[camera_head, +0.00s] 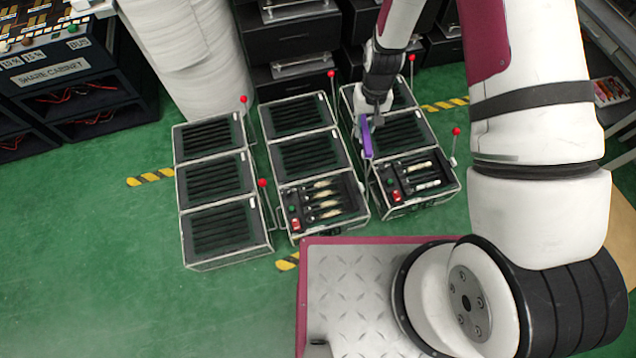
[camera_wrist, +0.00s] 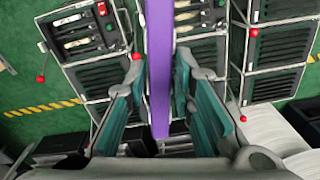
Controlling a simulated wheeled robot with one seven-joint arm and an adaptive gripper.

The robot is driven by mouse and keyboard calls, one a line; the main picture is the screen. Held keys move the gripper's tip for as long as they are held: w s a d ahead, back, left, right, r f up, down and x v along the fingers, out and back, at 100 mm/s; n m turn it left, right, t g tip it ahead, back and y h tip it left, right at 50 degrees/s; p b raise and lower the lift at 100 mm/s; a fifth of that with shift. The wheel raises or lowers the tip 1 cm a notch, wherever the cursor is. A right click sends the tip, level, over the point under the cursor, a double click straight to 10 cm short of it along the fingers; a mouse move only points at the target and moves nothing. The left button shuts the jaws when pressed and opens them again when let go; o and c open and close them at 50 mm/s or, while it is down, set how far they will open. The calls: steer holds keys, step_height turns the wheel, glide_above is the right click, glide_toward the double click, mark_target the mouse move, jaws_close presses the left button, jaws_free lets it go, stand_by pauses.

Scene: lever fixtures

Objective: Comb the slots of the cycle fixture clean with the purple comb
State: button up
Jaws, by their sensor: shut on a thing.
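The purple comb (camera_head: 366,138) is a long, thin bar standing out from my gripper (camera_head: 376,120) over the right-hand column of fixtures. In the wrist view the comb (camera_wrist: 158,60) runs up the picture between the two fingers of my gripper (camera_wrist: 159,85), which is shut on it. The right column's front fixture (camera_head: 412,178) has slots with pale pieces, a red and a green button and a red-knobbed lever beside it. The middle column's front fixture (camera_head: 322,203) looks similar. No label shows which is the cycle fixture. Comb contact with slots cannot be told.
The left column (camera_head: 218,190) holds black slotted panels. Red-knobbed levers (camera_head: 262,183) stand up beside the columns. Black cabinets (camera_head: 290,45) and a white cylinder (camera_head: 188,50) stand behind. The green floor (camera_head: 90,250) at the left is clear.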

steer(key=shift+s+a+f+n+b, duration=0.45)
steer(key=shift+a+f+b, duration=1.85)
steer(key=shift+f+b, duration=3.9)
steer(key=shift+s+a+f+n+b, duration=0.4)
steer(key=shift+a+f+b, duration=2.85)
steer(key=shift+f, duration=4.8)
steer(key=shift+s+a+f+n+b, duration=0.45)
steer(key=shift+a+f+b, duration=0.9)
steer(key=shift+f+b, duration=5.3)
steer(key=shift+f+p, duration=0.45)
steer(key=shift+p, duration=0.1)
